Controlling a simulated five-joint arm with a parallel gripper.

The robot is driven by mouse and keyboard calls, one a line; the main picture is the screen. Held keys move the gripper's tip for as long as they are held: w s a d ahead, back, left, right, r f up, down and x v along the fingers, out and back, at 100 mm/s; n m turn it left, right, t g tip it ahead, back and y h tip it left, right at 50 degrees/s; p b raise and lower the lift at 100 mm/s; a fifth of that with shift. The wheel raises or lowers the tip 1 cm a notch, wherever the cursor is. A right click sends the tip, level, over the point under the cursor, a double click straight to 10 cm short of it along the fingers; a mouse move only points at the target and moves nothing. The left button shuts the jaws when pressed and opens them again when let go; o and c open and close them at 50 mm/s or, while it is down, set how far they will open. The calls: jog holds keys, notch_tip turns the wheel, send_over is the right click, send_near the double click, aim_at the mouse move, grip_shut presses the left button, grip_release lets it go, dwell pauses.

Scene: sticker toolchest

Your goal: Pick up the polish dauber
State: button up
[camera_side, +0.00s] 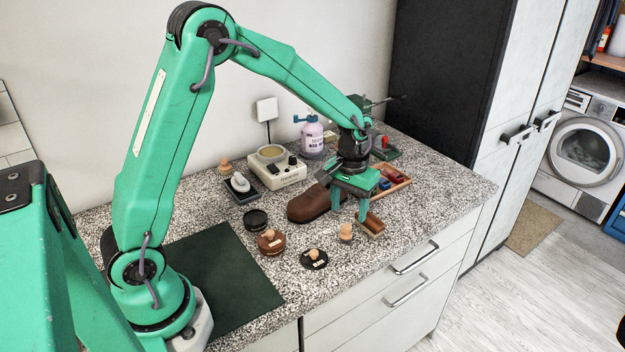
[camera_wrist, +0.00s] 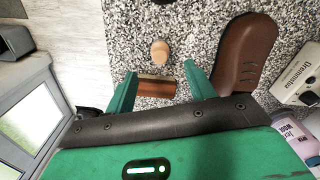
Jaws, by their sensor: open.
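My gripper (camera_side: 351,214) is open and empty, pointing down above the worktop. Its two green fingers also show in the wrist view (camera_wrist: 160,74). A small pale wooden knobbed piece (camera_side: 345,232) stands upright below and in front of the fingers; it looks like the polish dauber, though I cannot be sure. In the wrist view this piece (camera_wrist: 160,50) is just beyond the fingertips, roughly midway between them. A brown wooden block (camera_side: 375,228), perhaps a brush, lies close to the right finger. In the wrist view the block (camera_wrist: 156,85) shows between the fingers.
A brown shoe (camera_side: 310,207) lies left of my gripper. A tray (camera_side: 404,184) is behind right; an appliance (camera_side: 280,174) and bottle (camera_side: 312,140) stand behind. A dark mat (camera_side: 225,280) is clear.

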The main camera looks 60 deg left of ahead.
aim_at(347, 226)
jog(key=shift+f, duration=1.15)
jog(key=shift+s+f, duration=0.15)
jog(key=shift+f, duration=2.4)
jog(key=c, duration=1)
jog(key=shift+r, duration=0.15)
jog(key=shift+c, duration=0.2)
